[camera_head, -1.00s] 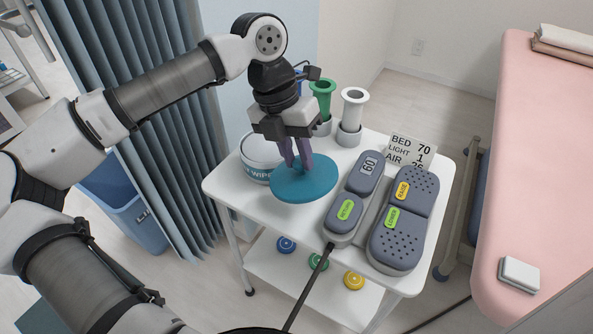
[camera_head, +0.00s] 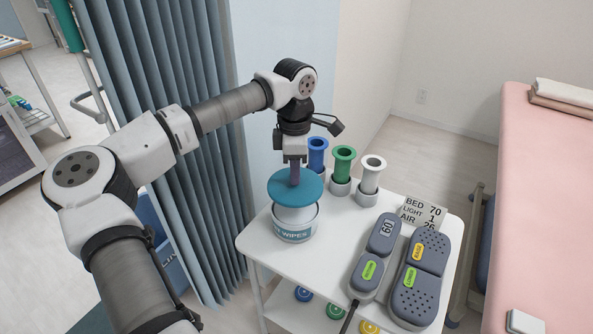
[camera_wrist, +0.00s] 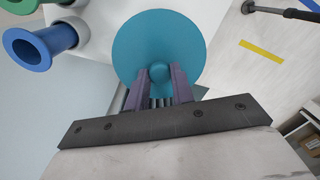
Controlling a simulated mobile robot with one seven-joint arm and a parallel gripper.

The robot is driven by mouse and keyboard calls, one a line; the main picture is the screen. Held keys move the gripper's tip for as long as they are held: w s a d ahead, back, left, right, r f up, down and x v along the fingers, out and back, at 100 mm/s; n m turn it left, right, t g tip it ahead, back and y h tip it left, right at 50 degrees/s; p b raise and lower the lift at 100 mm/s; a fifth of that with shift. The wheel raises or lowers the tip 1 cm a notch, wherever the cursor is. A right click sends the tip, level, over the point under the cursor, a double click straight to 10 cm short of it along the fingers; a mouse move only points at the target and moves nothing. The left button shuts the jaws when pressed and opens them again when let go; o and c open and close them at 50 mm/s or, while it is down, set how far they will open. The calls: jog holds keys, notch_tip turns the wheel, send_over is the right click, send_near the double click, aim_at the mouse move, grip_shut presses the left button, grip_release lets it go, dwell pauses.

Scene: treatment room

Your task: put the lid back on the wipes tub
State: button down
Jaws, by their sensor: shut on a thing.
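The teal round lid (camera_head: 283,187) is held by its knob in my gripper (camera_head: 294,178). The lid also fills the middle of the wrist view (camera_wrist: 160,40), with the fingers (camera_wrist: 159,80) closed on either side of the knob. The white wipes tub (camera_head: 296,226) stands on the trolley's left part, with "WIPES" on its side. The lid is above the tub in the head view, with white showing between the lid and the tub's rim. The lid hides part of the tub's opening. In the wrist view the lid hides the tub.
Blue, green and white flared holders (camera_head: 343,165) stand behind the tub on the white trolley (camera_head: 331,234). Two grey control units (camera_head: 417,275) and a sign (camera_head: 424,212) are to the right. A blue-grey curtain (camera_head: 170,120) hangs left, and a pink bed (camera_head: 550,180) stands right.

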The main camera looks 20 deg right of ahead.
aim_at(295, 189)
jog(key=shift+f+b, duration=2.1)
jog(key=shift+f, duration=1.15)
jog(key=shift+f, duration=0.15)
jog(key=c, duration=0.6)
grip_release()
jog(key=shift+c, duration=0.2)
jog(key=shift+r+p, duration=2.05)
jog(key=shift+r, duration=1.5)
